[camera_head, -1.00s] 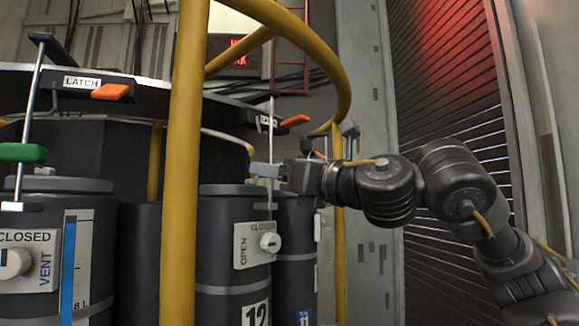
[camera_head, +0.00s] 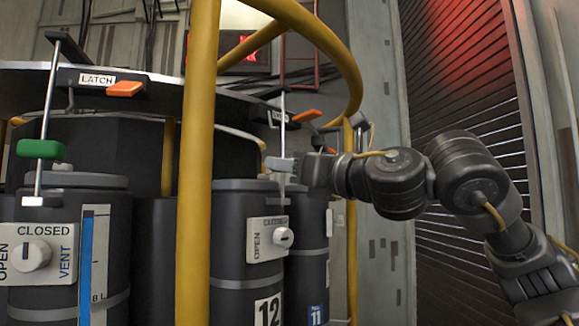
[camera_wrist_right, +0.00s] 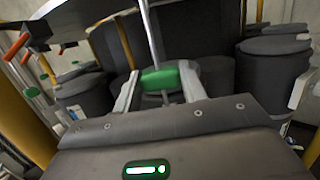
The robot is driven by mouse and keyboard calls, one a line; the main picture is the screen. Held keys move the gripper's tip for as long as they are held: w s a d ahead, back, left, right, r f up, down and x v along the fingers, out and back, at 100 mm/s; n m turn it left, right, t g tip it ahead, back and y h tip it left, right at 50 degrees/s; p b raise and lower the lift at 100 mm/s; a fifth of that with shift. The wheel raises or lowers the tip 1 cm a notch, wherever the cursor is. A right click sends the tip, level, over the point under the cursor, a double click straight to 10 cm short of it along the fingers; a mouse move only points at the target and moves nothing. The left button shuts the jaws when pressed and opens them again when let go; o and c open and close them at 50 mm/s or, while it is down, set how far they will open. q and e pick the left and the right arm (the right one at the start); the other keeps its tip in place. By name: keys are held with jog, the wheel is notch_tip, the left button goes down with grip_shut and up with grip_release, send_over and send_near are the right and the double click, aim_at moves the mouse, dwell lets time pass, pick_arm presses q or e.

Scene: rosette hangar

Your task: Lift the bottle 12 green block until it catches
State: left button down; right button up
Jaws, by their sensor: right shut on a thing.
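Bottle 12 (camera_head: 236,268) is a dark cylinder with a grey lid band and a white "12" label, right of the yellow post. A thin upright rod (camera_head: 283,128) rises above it to the rim with an orange latch handle (camera_head: 305,116). My right gripper (camera_head: 280,164) is at this rod, just above the bottle's top. In the right wrist view, the green block (camera_wrist_right: 168,78) sits on the rod between the two pale fingers of my right gripper (camera_wrist_right: 163,88), shut on it. In the head view the gripper hides the block. My left gripper is out of view.
A yellow post (camera_head: 198,170) and curved yellow rail (camera_head: 335,60) stand near my right arm. Another bottle (camera_head: 65,215) at left has its own green block (camera_head: 41,149) and orange latch handle (camera_head: 126,89). Bottle 11 (camera_head: 308,265) stands close behind bottle 12. A slatted shutter is at right.

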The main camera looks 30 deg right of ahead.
notch_tip(320, 180, up, 9)
jog(key=p, duration=0.6)
jog(key=shift+r, duration=0.15)
jog(key=o, duration=1.1)
jog(key=shift+o, duration=0.2)
jog(key=shift+s, duration=0.1)
jog(key=b+v, duration=0.4)
jog(key=v, duration=0.5)
jog(key=shift+a+f, duration=0.1)
jog(key=shift+f, duration=0.1)
dwell(0.7)
